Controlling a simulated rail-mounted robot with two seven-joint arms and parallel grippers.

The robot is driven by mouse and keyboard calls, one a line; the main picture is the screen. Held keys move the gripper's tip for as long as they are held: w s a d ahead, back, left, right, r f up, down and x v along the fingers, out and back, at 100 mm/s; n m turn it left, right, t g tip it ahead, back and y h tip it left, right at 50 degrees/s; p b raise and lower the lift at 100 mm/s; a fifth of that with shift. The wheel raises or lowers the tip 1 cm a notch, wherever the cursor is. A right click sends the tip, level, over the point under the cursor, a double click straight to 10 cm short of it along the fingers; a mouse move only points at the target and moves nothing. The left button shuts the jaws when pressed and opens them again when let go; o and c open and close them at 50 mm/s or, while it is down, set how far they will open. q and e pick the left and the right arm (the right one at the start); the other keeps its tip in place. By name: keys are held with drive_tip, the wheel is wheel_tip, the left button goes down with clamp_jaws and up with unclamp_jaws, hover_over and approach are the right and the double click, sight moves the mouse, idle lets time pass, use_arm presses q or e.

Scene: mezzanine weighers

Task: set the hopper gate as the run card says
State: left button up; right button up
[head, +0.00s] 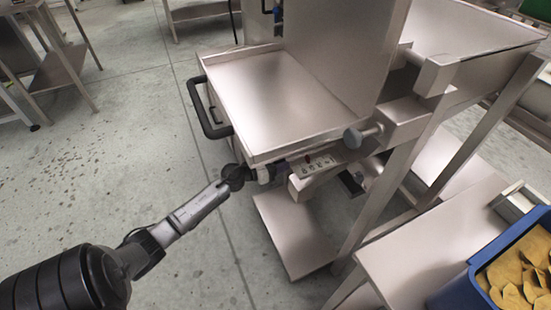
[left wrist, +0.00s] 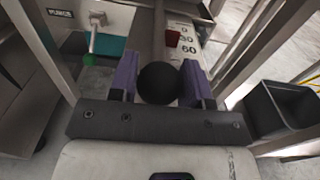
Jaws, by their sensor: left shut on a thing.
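In the left wrist view a dark round knob (left wrist: 159,83) sits between the two purple-grey fingers of my left gripper (left wrist: 158,84), which is shut on it. Beyond the knob, a pale scale plate (left wrist: 188,59) shows the marks 0, 30 and 60. A red pointer (left wrist: 173,38) lies beside the upper marks, near 0 and 30; its exact reading is unclear. In the head view my left gripper (head: 262,173) reaches the front of the steel weigher (head: 270,95), next to the scale plate (head: 315,166). The knob is mostly hidden there. My right gripper and the run card are not seen.
A black handle (head: 204,108) sticks out at the weigher's left. A blue crate (head: 462,291) of yellowish pieces stands at lower right. A PURGE label (left wrist: 60,13) and black bin (left wrist: 284,108) show in the wrist view.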

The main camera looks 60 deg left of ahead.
use_arm(q)
drive_tip(key=o, duration=1.1)
drive_tip(key=shift+o, duration=0.6)
drive_tip(key=shift+s, duration=0.1)
drive_tip(key=s+a+p, duration=0.2)
drive_tip(key=s+p, duration=0.1)
drive_tip(key=s, duration=1)
drive_tip(key=shift+s+a, duration=0.2)
drive_tip(key=shift+a, duration=0.05)
